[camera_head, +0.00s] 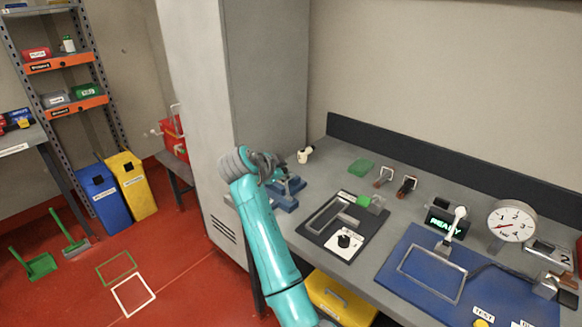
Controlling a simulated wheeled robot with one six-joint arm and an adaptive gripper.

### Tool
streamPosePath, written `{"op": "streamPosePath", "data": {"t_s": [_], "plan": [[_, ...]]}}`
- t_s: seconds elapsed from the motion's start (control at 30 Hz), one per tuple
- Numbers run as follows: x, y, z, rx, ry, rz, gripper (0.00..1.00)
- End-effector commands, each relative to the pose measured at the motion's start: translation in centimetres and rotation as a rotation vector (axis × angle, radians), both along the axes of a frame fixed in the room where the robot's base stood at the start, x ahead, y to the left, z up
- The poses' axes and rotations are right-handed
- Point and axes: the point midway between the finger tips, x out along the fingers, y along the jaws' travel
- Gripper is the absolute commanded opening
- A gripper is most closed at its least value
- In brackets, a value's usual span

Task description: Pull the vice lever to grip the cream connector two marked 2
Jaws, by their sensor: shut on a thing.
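A blue vice (287,200) stands at the left end of the grey bench, beside the tall grey cabinet. My gripper (279,174) is at the vice, on its upper left side, and is shut on what appears to be the vice lever. The gripper's fingers hide most of the lever and part of the vice jaws. A small cream piece with a dark end (304,156) shows just behind and to the right of the gripper. It may be the cream connector, but no number on it can be read, and whether the vice jaws touch it cannot be told.
A dark mat (312,232) with grey brackets lies to the right of the vice. The cabinet (205,110) stands close on the left.

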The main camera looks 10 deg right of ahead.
Motion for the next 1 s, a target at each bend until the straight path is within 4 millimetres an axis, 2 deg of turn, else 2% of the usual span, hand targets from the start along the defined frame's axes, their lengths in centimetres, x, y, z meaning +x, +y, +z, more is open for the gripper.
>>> {"op": "streamPosePath", "data": {"t_s": [0.03, 0.1, 0.23, 0.4, 1.0], "plan": [[-0.3, 0.9, -0.4, -0.026, -0.021, 0.009, 0.00], [-0.6, 1.4, -0.5, -0.067, -0.048, 0.010, 0.00], [-1.1, 2.1, -0.8, -0.126, -0.093, 0.009, 0.00], [-1.5, 2.6, -1.0, -0.119, -0.090, 0.008, 0.00], [-1.8, 3.1, -1.4, -0.117, -0.086, 0.010, 0.00]]}}
